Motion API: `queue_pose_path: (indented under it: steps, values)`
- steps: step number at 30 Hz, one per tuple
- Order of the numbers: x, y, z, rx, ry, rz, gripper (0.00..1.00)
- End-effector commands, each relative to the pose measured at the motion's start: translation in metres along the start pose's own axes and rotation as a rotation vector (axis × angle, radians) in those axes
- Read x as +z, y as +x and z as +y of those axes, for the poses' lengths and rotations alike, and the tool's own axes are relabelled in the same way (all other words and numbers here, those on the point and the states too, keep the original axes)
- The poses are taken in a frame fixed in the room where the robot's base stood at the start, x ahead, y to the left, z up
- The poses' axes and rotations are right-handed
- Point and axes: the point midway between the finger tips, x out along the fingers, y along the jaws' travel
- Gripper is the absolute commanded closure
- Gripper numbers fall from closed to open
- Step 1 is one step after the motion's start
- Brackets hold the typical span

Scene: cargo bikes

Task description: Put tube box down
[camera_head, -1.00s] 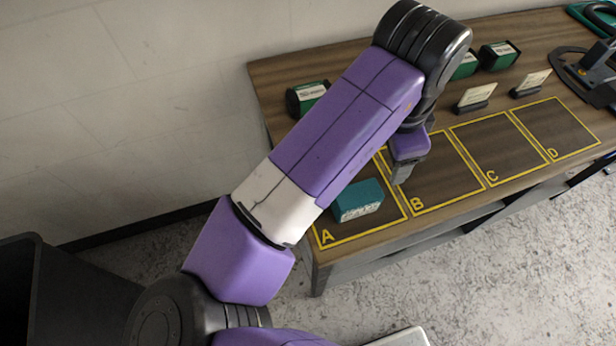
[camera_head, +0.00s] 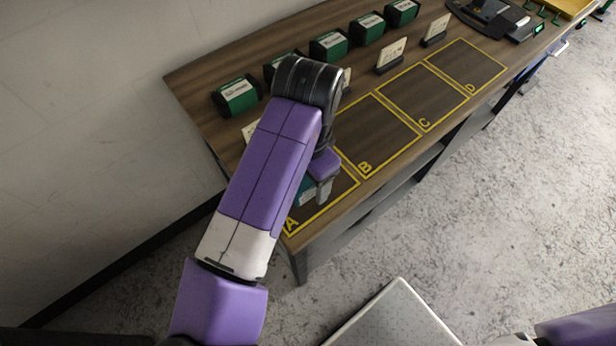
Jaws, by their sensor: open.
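A teal box (camera_head: 306,191), which I take to be the tube box, sits in the yellow-outlined square A (camera_head: 340,196) at the near left end of the bench. My arm hides most of it, and its label is not readable. My gripper (camera_head: 323,196) is open and points down at the right side of the teal box. From this angle I cannot tell whether its fingers touch the box.
The wooden bench (camera_head: 205,88) carries a back row of several green boxes (camera_head: 237,96) and small card stands (camera_head: 391,57). Squares B (camera_head: 378,137), C (camera_head: 422,97) and D (camera_head: 466,65) are empty. Black equipment (camera_head: 490,15) stands at the far end.

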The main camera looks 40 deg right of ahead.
Motion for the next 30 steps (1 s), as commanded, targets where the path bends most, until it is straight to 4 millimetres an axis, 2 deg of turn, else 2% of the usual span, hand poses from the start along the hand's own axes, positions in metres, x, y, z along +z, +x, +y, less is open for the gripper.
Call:
queue_pose_path:
  steps: [7,17,26,30]
  values:
    - [0.0001,0.0021,0.0000,0.000,0.000,0.000,0.34]
    - [0.0002,0.0017,-0.0001,0.000,0.000,0.000,0.98]
    - [0.0002,0.0007,-0.0003,-0.001,0.000,0.000,1.00]
    - [0.0002,-0.0056,-0.0010,-0.003,0.000,0.000,1.00]
